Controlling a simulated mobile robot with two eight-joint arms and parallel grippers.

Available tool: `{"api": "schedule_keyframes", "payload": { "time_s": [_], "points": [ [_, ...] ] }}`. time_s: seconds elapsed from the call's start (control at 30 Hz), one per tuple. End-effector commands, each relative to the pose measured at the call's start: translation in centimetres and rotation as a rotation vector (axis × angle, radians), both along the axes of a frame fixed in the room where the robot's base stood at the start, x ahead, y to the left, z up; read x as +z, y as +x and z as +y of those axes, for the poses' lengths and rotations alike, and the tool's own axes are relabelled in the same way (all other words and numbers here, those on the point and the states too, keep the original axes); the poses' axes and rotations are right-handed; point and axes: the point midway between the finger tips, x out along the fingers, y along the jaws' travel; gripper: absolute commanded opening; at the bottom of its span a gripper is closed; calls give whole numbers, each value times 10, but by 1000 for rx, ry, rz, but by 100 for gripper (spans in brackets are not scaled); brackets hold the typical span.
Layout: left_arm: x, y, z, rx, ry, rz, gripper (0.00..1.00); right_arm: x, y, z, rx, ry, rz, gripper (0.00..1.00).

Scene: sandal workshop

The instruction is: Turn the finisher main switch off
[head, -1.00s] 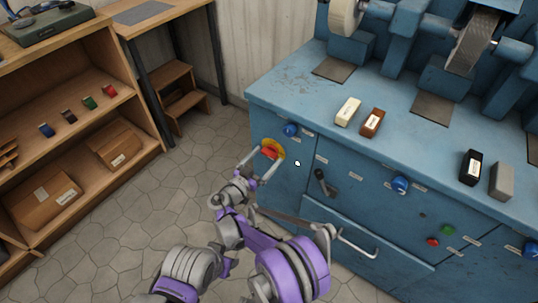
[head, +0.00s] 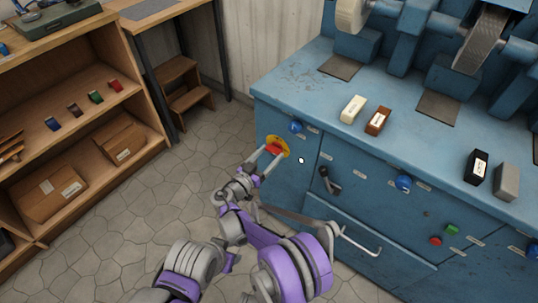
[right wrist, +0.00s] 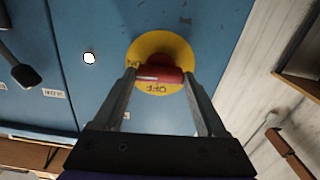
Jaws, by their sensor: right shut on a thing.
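The finisher main switch has a yellow round plate (right wrist: 160,47) and a red handle (right wrist: 158,75) on the blue finisher's front, near its left corner. In the head view the red handle (head: 275,149) sits between the fingertips of my right gripper (head: 273,153). In the right wrist view the gripper (right wrist: 160,80) is shut on the red handle, one finger on each side. The handle lies nearly level across the plate in that view. Markings on the plate are partly covered by the handle. My left gripper is not in view.
The finisher's front (head: 300,215) also carries a blue knob (head: 296,127), a black lever (head: 329,181), another blue knob (head: 403,182), and green and red buttons (head: 436,241). A drawer handle (head: 358,240) sticks out below. A wooden shelf (head: 90,190) stands at the left, with open floor between.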

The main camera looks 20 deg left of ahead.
Motion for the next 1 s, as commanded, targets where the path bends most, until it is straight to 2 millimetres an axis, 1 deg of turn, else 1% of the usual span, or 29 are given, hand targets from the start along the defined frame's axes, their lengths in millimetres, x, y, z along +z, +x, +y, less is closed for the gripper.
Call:
{"api": "schedule_keyframes", "payload": {
  "time_s": [0.27,1.0],
  "points": [
    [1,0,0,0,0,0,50,0,1,0,0,-189,69,19],
    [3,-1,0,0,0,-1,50,-1,1,-1,-1,-850,310,19]
  ]
}}
